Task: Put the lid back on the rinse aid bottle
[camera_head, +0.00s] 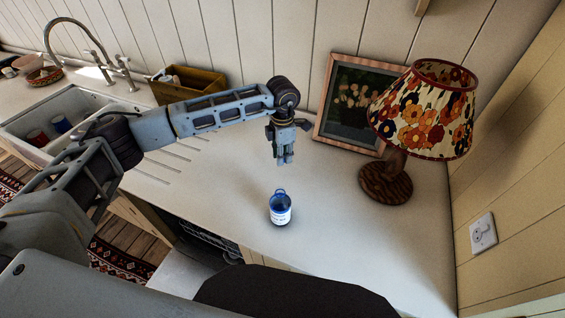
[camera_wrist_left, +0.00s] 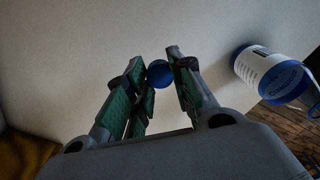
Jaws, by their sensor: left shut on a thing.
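The rinse aid bottle (camera_head: 280,209), blue and white with a blue loop at its top, stands upright on the pale countertop near the front edge. It also shows in the left wrist view (camera_wrist_left: 270,75), at the right. My left gripper (camera_head: 285,160) points down above the counter, behind the bottle in the head view and apart from it. In the left wrist view, my left gripper (camera_wrist_left: 160,75) is shut on a round blue lid (camera_wrist_left: 159,73) between its fingertips. The lid cannot be made out in the head view. My right gripper is in neither view.
A flowered lamp (camera_head: 423,110) and a framed picture (camera_head: 335,132) stand right of my left gripper. A wooden box (camera_head: 190,87) and a sink (camera_head: 75,110) are at the left. The counter around the bottle is clear. A dishwasher (camera_head: 205,245) lies below the front edge.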

